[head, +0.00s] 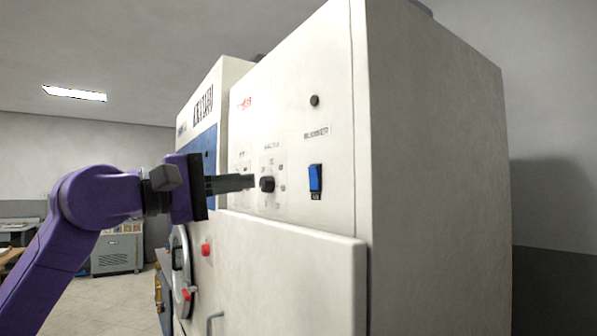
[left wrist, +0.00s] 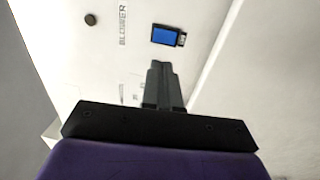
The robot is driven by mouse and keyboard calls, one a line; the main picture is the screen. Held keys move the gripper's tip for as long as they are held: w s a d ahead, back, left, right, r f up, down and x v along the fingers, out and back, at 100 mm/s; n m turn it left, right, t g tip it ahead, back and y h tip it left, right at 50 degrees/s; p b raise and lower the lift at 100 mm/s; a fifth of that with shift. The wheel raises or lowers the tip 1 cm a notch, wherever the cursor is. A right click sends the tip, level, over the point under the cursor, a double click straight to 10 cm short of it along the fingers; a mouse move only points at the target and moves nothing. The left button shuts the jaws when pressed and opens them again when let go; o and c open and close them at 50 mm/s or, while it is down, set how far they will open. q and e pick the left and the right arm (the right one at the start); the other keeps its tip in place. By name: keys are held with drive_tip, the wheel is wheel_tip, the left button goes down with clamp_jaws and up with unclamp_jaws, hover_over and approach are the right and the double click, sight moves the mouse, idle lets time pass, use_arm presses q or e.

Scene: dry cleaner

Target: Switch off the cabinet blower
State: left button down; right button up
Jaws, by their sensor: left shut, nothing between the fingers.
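The cabinet (head: 300,120) is a tall off-white machine. On its front is a blue rocker switch (head: 315,178) under a label that reads BLOWER (head: 316,133), with a dark round button or lamp (head: 314,100) above. The switch also shows in the left wrist view (left wrist: 165,36), just beyond my fingertips. My left gripper (head: 250,182) is shut and empty. Its fingers point at the panel near a black rotary knob (head: 268,184), left of the switch in the head view. I cannot tell whether the fingertips touch anything. My right gripper is not in view.
A raised off-white door panel (head: 290,275) juts out below the controls. A red button (head: 206,249) and a round machine door (head: 180,265) are lower left. A grey cabinet (head: 117,250) stands far back left, with open floor before it.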

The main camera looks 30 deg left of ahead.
use_arm(q)
drive_tip(key=p+x, duration=0.4)
drive_tip(key=x, duration=0.7)
drive_tip(key=shift+w+d+r+p, duration=0.15)
drive_tip(key=shift+w+p, duration=0.15)
drive_tip(key=shift+p, duration=0.05)
drive_tip(key=shift+s, duration=0.1)
drive_tip(key=shift+w+r, duration=0.25)
drive_tip(key=shift+s+f, duration=0.15)
drive_tip(key=shift+s, duration=0.15)
drive_tip(key=b, duration=0.3)
approach(312, 171)
drive_tip(key=s+a+r, duration=0.2)
drive_tip(key=s, duration=0.4)
drive_tip(key=shift+s+a+r, duration=0.3)
drive_tip(key=shift+a, duration=0.05)
